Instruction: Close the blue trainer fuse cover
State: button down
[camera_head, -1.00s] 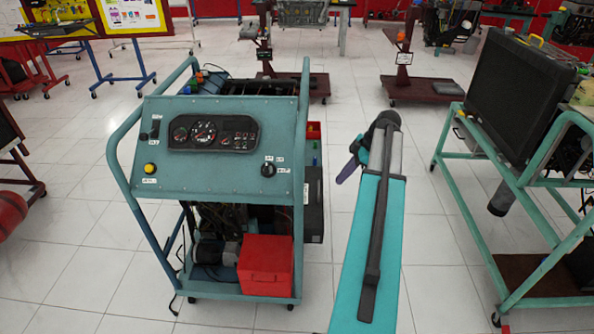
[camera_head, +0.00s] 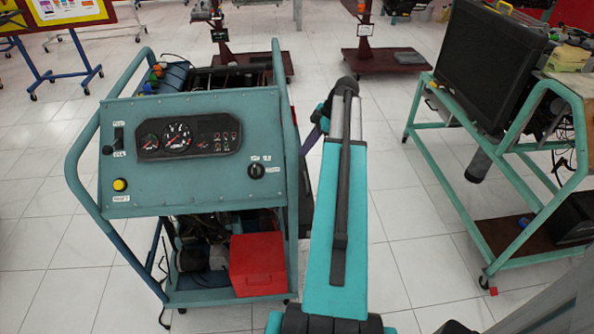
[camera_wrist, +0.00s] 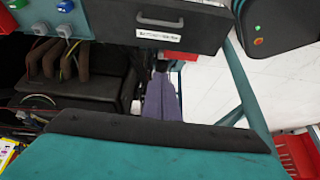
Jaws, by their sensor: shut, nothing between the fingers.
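The blue trainer (camera_head: 190,185) is a blue-teal cart with a gauge panel, left of my arm in the head view. In the wrist view, a dark panel (camera_wrist: 205,28) with a white label and a metal handle spans the top; I cannot tell whether it is the fuse cover or how far it is open. My gripper (camera_wrist: 163,78) shows purple fingers, closed together and empty, pointing at the gap just below this panel. I cannot tell whether they touch it. In the head view my gripper is mostly hidden behind my arm, beside the trainer's right side.
A red box (camera_head: 258,264) sits on the trainer's lower shelf. A green cart (camera_head: 452,165) with a dark screen (camera_head: 490,65) stands at right, with clear floor between it and my arm. Blue and green connectors (camera_wrist: 65,6) show at the wrist view's upper left.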

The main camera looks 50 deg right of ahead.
jog(key=shift+w+a, duration=0.2)
jog(key=p, duration=0.3)
send_over(306, 182)
jog(key=w+a, duration=0.2)
jog(key=shift+s+d+f, duration=0.1)
jog(key=shift+f, duration=2.8)
jog(key=shift+d+f, duration=0.1)
jog(key=shift+f, duration=2.75)
jog(key=s+d+f+b, duration=0.2)
jog(key=b, duration=0.1)
jog(key=shift+s+d+f, duration=0.2)
jog(key=shift+d+f, duration=0.05)
jog(key=shift+d, duration=0.15)
jog(key=shift+s+d, duration=0.1)
jog(key=shift+s, duration=0.05)
